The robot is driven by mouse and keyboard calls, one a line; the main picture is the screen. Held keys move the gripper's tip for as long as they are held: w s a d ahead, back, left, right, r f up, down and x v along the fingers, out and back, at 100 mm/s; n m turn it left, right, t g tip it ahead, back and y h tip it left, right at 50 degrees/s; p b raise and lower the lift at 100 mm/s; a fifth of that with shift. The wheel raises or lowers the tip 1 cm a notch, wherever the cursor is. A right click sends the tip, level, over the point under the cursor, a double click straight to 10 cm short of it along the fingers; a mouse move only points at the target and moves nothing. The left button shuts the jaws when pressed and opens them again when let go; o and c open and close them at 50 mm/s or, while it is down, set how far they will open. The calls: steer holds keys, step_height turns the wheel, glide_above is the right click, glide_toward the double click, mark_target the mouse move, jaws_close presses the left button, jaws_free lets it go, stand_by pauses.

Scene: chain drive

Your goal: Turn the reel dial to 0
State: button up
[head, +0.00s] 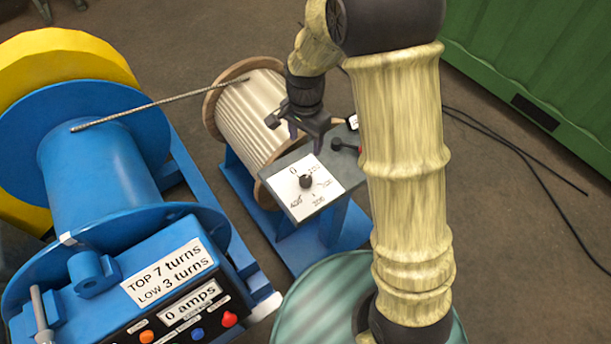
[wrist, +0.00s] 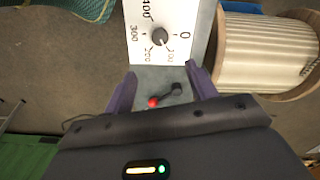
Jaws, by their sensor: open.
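The reel dial is a small dark knob (head: 306,181) on a white numbered plate (head: 325,191), fixed to a grey box top beside the wooden reel. The knob also shows in the wrist view (wrist: 161,37), with the 0 mark to its right there and other numbers around it. I cannot tell for sure which mark the knob points at. My gripper (head: 295,134) is open and empty, above the grey box and behind the knob in the head view. In the wrist view its two fingers (wrist: 161,89) are spread, with the knob beyond the tips.
A short black lever with a red end (wrist: 153,102) is on the same grey box and shows between my fingers in the wrist view. The wooden reel (head: 245,112) stands close by. A blue winch (head: 100,165) with a control panel is at left, a green container (head: 550,60) at back right.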

mark_target(305, 179)
step_height(305, 179, down, 17)
steer(key=shift+f+p, duration=0.1)
steer(key=shift+p, duration=0.8)
steer(key=c, duration=1)
